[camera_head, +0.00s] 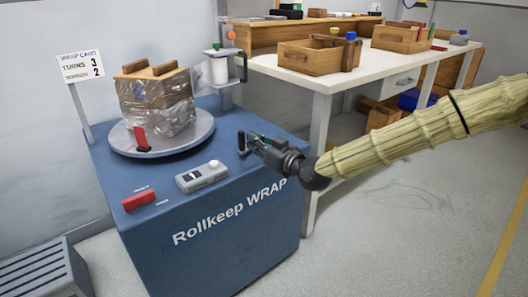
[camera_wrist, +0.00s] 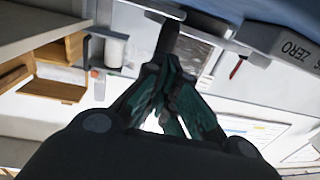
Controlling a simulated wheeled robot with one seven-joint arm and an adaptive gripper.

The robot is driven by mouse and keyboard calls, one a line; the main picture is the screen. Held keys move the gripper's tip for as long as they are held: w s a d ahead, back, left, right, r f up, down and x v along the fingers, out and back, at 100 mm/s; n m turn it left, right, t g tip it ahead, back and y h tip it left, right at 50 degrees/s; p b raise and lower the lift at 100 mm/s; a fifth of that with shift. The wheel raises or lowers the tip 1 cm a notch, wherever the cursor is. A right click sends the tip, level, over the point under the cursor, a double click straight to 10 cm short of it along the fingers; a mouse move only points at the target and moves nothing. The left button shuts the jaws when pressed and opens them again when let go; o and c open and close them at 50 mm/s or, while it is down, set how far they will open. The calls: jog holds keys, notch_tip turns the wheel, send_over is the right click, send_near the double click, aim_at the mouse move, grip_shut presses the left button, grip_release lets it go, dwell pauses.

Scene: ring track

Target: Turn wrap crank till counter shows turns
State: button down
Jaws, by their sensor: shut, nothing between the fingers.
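The blue wrap machine (camera_head: 215,225) carries a grey turntable (camera_head: 190,139) with a film-wrapped wooden crate (camera_head: 158,105) on it. A black upright handle, seemingly the crank (camera_head: 242,143), stands at the machine's right edge. My gripper (camera_head: 254,141) is shut at this handle; whether they touch I cannot tell. In the wrist view my closed fingertips (camera_wrist: 168,62) meet just below the dark handle (camera_wrist: 167,38). The grey counter box (camera_head: 203,176) lies on the machine top; its reading is too small to read. Its "ZERO" lettering shows in the wrist view (camera_wrist: 297,50).
The wrap card (camera_head: 81,66) reads turns 3, tension 2. A red block (camera_head: 138,199) lies on the machine's front left corner and a red upright piece (camera_head: 141,138) at the turntable. The film roll (camera_head: 219,70) stands behind. A white workbench (camera_head: 350,73) with wooden boxes is at right.

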jog(key=shift+x, duration=0.9)
